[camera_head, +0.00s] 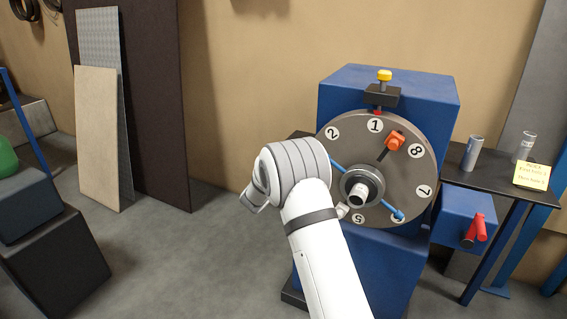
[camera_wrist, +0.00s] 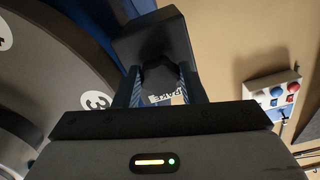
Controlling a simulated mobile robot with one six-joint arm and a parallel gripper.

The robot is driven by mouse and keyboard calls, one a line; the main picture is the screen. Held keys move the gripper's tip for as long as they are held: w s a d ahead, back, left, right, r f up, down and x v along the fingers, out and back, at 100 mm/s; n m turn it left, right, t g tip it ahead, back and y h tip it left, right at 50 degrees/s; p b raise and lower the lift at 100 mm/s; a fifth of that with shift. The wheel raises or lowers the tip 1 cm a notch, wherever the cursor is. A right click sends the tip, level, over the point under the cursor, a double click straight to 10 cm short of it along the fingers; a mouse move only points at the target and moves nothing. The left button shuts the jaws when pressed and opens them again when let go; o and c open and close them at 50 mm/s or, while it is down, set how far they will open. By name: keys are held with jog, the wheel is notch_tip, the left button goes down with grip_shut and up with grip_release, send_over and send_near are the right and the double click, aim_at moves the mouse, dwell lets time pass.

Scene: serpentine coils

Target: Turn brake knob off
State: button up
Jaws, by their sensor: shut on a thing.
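The brake knob (camera_wrist: 158,72) is black and sits against a dark box (camera_wrist: 150,38) in the wrist view. A white label (camera_wrist: 166,98), which seems to read BRAKE, shows between my fingers. My gripper (camera_wrist: 160,84) has its two blue fingers on either side of the knob, shut on it. In the head view my white arm covers the left edge of the numbered dial (camera_head: 413,170). The brake knob, its box and my fingertips are hidden there. The knob's exact turn angle is too dark to tell.
The dial has an orange block (camera_head: 394,142) and a blue rod (camera_head: 344,166). It stands on a blue machine (camera_head: 440,92) with a yellow-topped plunger (camera_head: 384,75). A side table (camera_head: 505,190) with cylinders stands at right.

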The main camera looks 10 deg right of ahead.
jog(key=shift+a+r, duration=0.1)
jog(key=shift+r, duration=0.1)
jog(key=o, duration=1)
jog(key=shift+f, duration=0.1)
jog(key=v, duration=0.7)
jog(key=shift+s+a, duration=0.2)
jog(key=shift+s, duration=0.1)
